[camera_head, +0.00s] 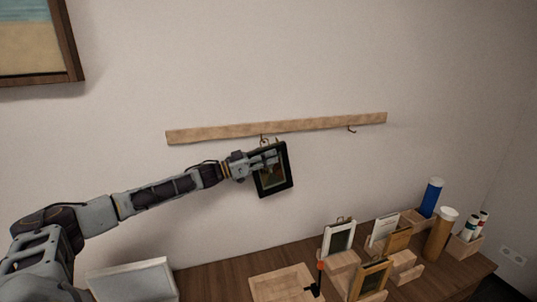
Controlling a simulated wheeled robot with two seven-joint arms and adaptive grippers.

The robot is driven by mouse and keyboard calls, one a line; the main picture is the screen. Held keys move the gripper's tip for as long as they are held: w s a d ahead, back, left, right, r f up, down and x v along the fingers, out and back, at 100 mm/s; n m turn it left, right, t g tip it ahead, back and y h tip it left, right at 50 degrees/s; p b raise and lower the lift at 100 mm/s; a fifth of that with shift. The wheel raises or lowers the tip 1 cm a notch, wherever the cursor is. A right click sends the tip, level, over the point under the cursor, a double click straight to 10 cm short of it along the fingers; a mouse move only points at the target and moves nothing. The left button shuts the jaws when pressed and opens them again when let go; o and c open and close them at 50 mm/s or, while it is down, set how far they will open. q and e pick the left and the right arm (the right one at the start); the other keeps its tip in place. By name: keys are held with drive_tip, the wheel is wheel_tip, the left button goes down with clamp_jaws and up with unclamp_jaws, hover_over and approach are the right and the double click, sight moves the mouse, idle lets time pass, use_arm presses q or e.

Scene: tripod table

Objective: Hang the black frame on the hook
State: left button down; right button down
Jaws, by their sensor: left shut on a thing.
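The black frame (288,172) is in the head view, against or close to the wall just below the wooden rail. It hangs a little tilted. My left gripper (268,157) is shut on the black frame at its upper left part and covers some of it. A hook (263,139) on the rail (220,132) shows right above the frame. Whether the frame's hanger is around this hook is too small to tell. A second hook (351,129) near the rail's right end is empty. My right gripper is not in view.
The wooden table (215,284) below holds a white frame (340,238), a wooden frame (372,280), wooden stands, a blue tube (431,197) and a brown tube (440,235). A large picture (70,40) hangs at upper left. The wall right of the black frame is clear.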

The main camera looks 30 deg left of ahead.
use_arm(q)
drive_tip(key=shift+w+a+f, duration=0.1)
idle(0.6)
drive_tip(key=c, duration=1.2)
unclamp_jaws()
drive_tip(key=shift+o, duration=0.2)
